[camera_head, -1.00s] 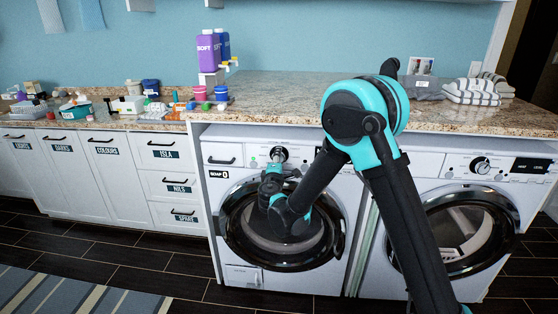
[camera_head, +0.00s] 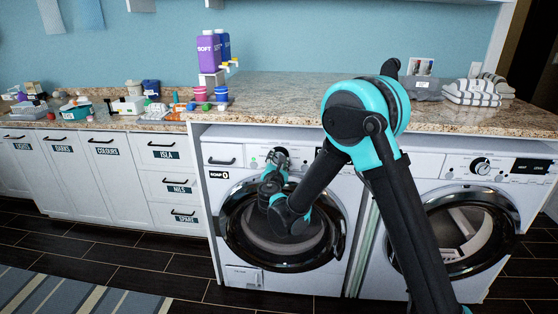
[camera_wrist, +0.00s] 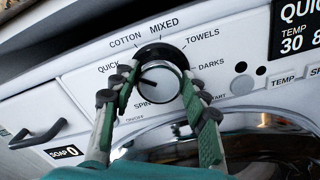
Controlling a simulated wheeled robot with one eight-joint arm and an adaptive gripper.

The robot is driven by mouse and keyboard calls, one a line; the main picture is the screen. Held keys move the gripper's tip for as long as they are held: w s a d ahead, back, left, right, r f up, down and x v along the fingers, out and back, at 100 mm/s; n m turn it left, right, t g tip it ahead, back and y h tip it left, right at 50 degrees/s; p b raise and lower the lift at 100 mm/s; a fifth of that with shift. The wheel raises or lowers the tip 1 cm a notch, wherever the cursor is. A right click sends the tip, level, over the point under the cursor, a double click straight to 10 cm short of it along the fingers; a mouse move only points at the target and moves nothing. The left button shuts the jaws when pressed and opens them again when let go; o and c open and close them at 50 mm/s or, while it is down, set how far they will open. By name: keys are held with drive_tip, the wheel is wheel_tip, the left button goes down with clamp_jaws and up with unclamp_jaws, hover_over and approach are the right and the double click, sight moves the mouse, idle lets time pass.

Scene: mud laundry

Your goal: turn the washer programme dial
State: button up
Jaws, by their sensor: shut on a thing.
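The washer programme dial (camera_wrist: 163,84) is a round silver-rimmed knob on the white panel. Labels around it read QUICK, COTTON, MIXED, TOWELS, DARKS and SPIN; others are partly hidden. A dark mark on its face points left, below QUICK. My gripper (camera_wrist: 157,76) is shut on the dial, one finger at its left and one at its right. In the head view my gripper (camera_head: 273,171) reaches up to the dial (camera_head: 279,156) of the left machine, the washer (camera_head: 355,190), in front of its round door.
The soap drawer (camera_wrist: 40,138) with its handle lies left of the dial. Buttons and a display (camera_wrist: 298,28) lie to the right. The granite counter (camera_head: 290,95) overhangs the panel. A second front-loading machine (camera_head: 520,220) stands at the right.

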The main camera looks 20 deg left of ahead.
drive_tip(key=shift+a+n, duration=0.1)
drive_tip(key=shift+n, duration=4.8)
drive_tip(key=o, duration=1.2)
drive_tip(key=shift+c, duration=0.2)
drive_tip(key=v, duration=1.2)
